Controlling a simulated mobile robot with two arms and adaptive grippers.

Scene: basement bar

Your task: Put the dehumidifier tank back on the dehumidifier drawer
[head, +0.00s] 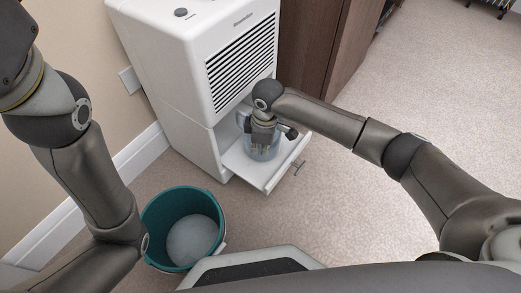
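The white dehumidifier (185,60) stands against the wall with its white drawer (240,164) pulled out low at its front. The clear, bluish tank (272,153) is at the drawer, upright as far as I can see; whether it rests fully on the drawer is hidden. A handle-like loop shows at its left side. My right gripper (262,143) points down at the tank and covers much of it. Its fingertips show at or through the clear wall, and I cannot tell whether they grip it. My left arm comes down the left side; its gripper is out of view.
A teal bucket (150,222) with greyish contents stands on the floor left of the drawer. A brown wooden cabinet (318,45) stands right of the dehumidifier. A wall outlet (130,80) is at the left.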

